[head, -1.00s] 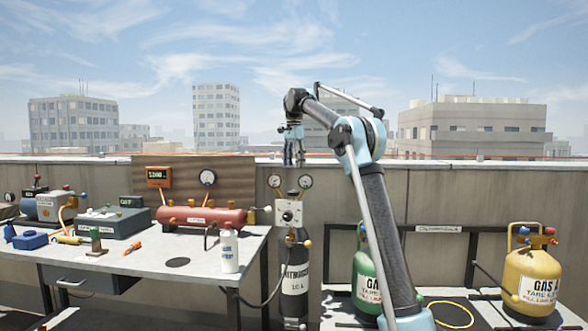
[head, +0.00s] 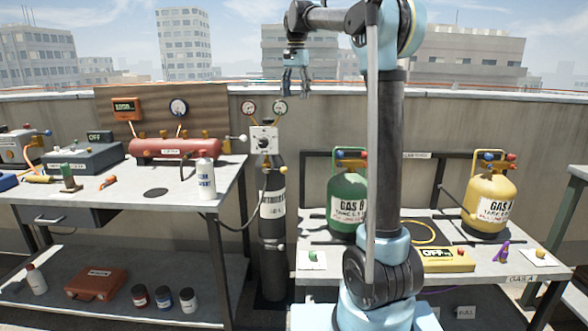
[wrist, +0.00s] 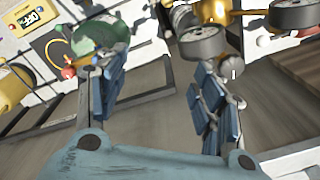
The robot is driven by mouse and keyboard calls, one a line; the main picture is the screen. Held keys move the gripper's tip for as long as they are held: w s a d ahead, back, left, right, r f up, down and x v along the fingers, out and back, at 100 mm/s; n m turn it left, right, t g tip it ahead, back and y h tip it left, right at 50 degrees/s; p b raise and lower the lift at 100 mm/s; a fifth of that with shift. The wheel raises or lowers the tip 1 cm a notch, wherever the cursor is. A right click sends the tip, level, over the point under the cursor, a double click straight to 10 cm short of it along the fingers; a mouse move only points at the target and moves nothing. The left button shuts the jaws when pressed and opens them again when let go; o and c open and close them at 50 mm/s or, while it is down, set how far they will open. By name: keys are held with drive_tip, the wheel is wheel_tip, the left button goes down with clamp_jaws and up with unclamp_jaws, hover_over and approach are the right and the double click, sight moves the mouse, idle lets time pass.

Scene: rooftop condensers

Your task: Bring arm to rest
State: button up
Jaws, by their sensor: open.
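My gripper (head: 296,88) hangs fingers-down in front of the parapet wall, just above the two gauges of the nitrogen cylinder. Its jaws are apart with nothing between them. In the wrist view my gripper (wrist: 158,75) shows two blue padded fingers spread wide, with empty space between. My arm rises from its base at the right of centre, then bends left at the top of the head view.
A nitrogen cylinder (head: 272,230) stands between two benches. The left bench holds a red tank (head: 188,145) and a white bottle (head: 205,178). The right bench holds a green gas tank (head: 346,205), partly behind my arm, and a yellow gas tank (head: 490,205).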

drive_tip(key=s+d+f+n, duration=0.2)
drive_tip(key=s+d+f, duration=0.5)
drive_tip(key=s, duration=0.4)
drive_tip(key=s+d+f+n, duration=0.2)
drive_tip(key=s+d+f, duration=0.45)
drive_tip(key=s, duration=0.45)
drive_tip(key=s+d+f+n, duration=0.1)
drive_tip(key=s+d+f, duration=0.1)
drive_tip(key=s+f, duration=0.8)
drive_tip(key=s+d+f+n+t, duration=0.1)
drive_tip(key=s+d+f+n, duration=0.1)
drive_tip(key=s+f, duration=0.8)
wheel_tip(320, 180, down, 4)
drive_tip(key=shift+s+d+f+t, duration=0.2)
drive_tip(key=shift+d+f+t, duration=0.1)
drive_tip(key=shift+d, duration=0.25)
